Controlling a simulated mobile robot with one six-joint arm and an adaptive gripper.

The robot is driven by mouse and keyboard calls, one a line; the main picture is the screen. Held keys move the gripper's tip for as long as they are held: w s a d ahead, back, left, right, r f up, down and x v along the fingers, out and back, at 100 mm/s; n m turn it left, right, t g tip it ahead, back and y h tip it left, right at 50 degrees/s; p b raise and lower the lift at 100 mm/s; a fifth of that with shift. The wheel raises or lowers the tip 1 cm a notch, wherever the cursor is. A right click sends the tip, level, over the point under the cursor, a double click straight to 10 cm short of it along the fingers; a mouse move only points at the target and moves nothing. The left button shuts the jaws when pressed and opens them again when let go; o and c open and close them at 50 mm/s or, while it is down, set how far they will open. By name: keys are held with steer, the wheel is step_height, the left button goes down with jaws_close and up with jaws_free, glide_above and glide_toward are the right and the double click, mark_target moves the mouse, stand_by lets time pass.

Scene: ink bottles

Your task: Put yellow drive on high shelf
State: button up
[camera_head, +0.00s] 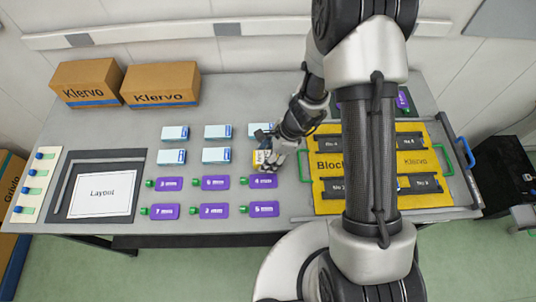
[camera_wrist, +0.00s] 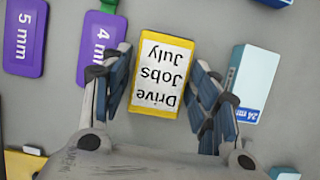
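The yellow drive (camera_wrist: 161,75) has a white label reading "Drive Jobs July", upside down in the wrist view. In the head view the drive (camera_head: 262,158) shows small at the middle of the grey table, partly covered by my gripper. My gripper (camera_wrist: 160,62) has one finger on each side of the drive, with the tips close against its side edges. I cannot tell whether they press on it or whether it is off the table. A long white ledge (camera_head: 150,37) runs along the back wall above the table; I cannot tell if it is the high shelf.
Several light-blue boxes (camera_head: 171,156) and purple tags (camera_head: 215,183) lie left of and near my gripper. Two Klervo cartons (camera_head: 160,85) stand at the back left. A framed layout sheet (camera_head: 100,194) lies at left. A yellow block tray (camera_head: 328,143) with a green handle is at right.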

steer(key=shift+o, duration=0.8)
